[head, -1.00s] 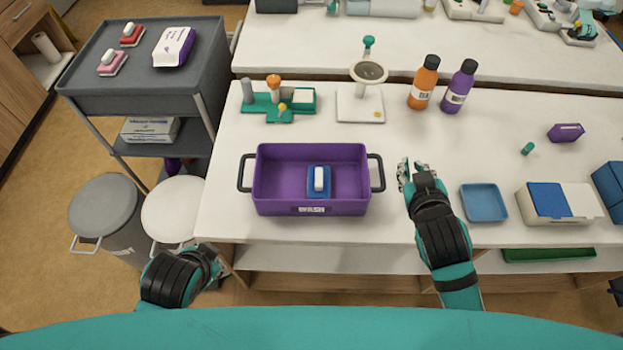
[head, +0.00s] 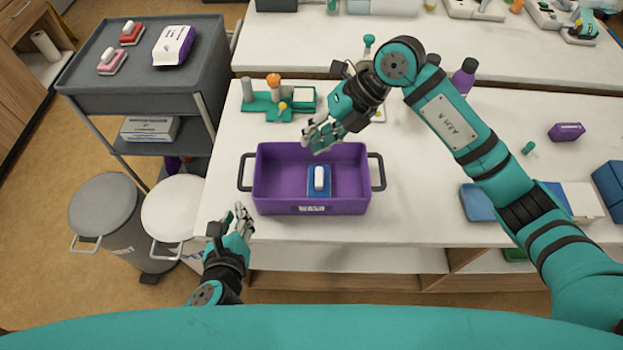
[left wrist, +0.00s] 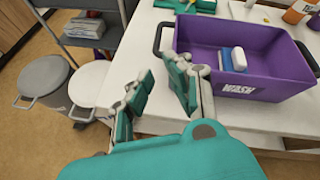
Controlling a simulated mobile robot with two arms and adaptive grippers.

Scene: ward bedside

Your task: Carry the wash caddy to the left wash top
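The purple wash caddy (head: 270,180) stands on the white counter with a black handle at each end. A blue and white block (head: 319,181) lies inside it. The caddy also shows in the left wrist view (left wrist: 275,80). My left gripper (head: 238,215) is at the counter's front edge, left of the caddy's front corner and apart from it. In the left wrist view its fingers (left wrist: 160,95) are spread and empty. My right gripper (head: 318,136) is over the caddy's back rim, its fingers seemingly apart with nothing seen between them. I cannot tell whether it touches the rim.
A grey trolley (head: 115,88) holds a purple-white pack (head: 174,46) and two small brushes. Two lidded bins (head: 103,204) stand below it. A teal rack (head: 262,104) is behind the caddy. My right arm crosses the counter and hides part of the bottles and a blue tray (head: 476,203).

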